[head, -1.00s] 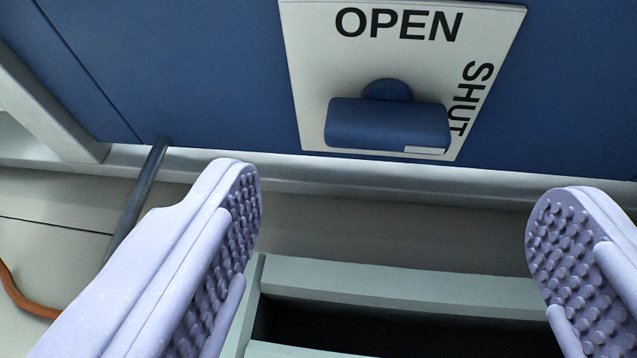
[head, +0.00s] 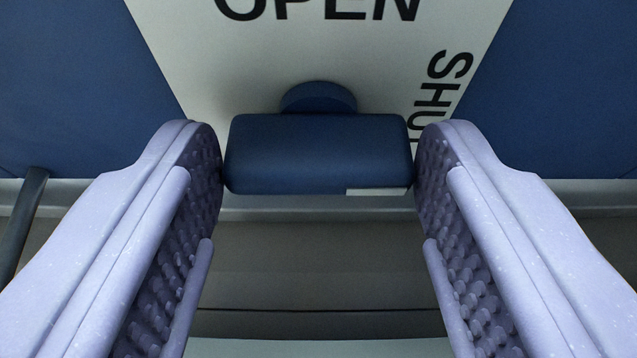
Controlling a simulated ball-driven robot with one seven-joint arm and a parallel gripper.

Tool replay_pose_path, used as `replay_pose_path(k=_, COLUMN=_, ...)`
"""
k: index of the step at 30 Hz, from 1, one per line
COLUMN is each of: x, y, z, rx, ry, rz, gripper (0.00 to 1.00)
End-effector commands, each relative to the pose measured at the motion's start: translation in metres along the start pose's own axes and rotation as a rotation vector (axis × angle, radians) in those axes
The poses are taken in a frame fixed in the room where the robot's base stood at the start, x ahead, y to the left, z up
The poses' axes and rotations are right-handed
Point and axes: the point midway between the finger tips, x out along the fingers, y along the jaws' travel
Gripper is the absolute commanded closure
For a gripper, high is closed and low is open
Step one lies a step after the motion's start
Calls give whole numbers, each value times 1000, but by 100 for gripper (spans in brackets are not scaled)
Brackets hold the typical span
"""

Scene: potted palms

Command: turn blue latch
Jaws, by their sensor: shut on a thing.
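The blue latch (head: 318,155) is a rounded dark blue bar on a round hub, lying level across the picture. A small white mark is at its lower right edge. It sits on a white plate (head: 190,60) with OPEN printed above and SHUT running down the right side. My gripper (head: 318,165) has one lilac, studded finger at each end of the bar. The fingertips touch the bar's left and right ends and are shut on it. The right finger hides part of the word SHUT.
The plate is on a blue panel (head: 80,80). A pale ledge runs under the panel, with a grey surface (head: 320,275) below. A dark rod (head: 20,220) stands at the left edge, clear of the left finger.

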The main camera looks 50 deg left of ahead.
Motion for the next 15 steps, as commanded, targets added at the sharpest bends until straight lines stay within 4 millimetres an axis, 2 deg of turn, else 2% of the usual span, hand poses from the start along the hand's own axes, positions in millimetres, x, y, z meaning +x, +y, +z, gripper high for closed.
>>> replay_pose_path(k=8, x=1, y=-1, z=2, rx=-61, ry=0, rz=26, gripper=71)
replay_pose_path(k=15, x=2, y=-4, z=5, rx=-214, ry=2, rz=90, gripper=71)
